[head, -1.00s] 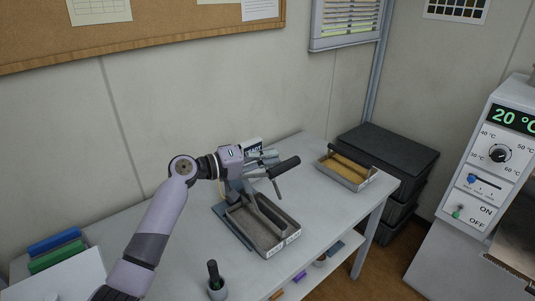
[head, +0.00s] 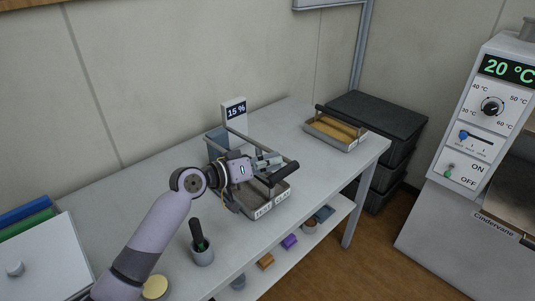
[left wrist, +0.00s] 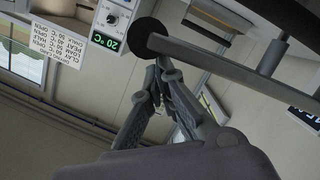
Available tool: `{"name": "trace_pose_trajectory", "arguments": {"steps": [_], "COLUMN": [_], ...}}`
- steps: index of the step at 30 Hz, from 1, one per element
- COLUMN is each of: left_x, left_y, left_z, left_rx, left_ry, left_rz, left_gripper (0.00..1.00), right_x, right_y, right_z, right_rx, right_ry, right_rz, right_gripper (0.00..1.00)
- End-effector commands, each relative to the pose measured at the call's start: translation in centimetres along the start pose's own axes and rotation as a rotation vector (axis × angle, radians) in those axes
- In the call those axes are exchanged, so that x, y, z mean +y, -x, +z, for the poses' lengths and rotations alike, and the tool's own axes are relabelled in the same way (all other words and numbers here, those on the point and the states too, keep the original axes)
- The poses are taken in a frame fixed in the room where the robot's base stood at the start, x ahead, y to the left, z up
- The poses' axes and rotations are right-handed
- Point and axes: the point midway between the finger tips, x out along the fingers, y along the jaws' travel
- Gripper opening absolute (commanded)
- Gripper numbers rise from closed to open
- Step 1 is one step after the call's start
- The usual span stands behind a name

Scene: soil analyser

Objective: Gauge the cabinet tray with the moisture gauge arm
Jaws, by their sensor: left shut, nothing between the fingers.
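The moisture gauge (head: 234,114) stands at the back of the bench, its display reading 15 %. Its grey arm with a black grip (head: 283,173) reaches forward, low over a grey tray (head: 270,206). The tray's front label is too small to read, and my gripper and the gauge arm hide much of its inside. My left gripper (head: 268,161) is shut and empty, close beside the gauge arm near the grip. In the left wrist view the closed fingertips (left wrist: 163,66) are just below the bar (left wrist: 235,70) and its round black end; contact is unclear. My right gripper is out of view.
Another tray (head: 308,127) with yellow-brown soil stands at the bench's right end. A grey cup (head: 202,256) with a dark-handled tool is near the front edge. The cabinet (head: 479,120) at right shows 20 °C. Black crates (head: 385,125) stand behind the bench.

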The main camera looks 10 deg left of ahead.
Motion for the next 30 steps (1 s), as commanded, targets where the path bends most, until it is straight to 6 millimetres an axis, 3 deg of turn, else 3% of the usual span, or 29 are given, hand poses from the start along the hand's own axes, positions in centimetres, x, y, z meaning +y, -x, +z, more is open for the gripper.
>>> {"name": "trace_pose_trajectory", "arguments": {"steps": [1, 7, 30], "left_x": [-0.6, -1.2, -1.3], "left_y": [-0.2, -0.5, -0.6], "left_z": [0.9, 2.1, 2.4], "left_rx": [-0.001, -0.001, -0.008], "left_ry": [-0.021, -0.075, -0.081], "left_rz": [-0.005, -0.019, -0.023], "left_gripper": [0.0, 0.0, 0.0], "right_x": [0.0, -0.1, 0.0], "right_y": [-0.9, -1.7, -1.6], "right_z": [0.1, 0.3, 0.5], "right_rx": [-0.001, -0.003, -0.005], "right_ry": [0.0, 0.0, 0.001], "right_rz": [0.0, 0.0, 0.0], "right_gripper": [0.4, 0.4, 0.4]}}
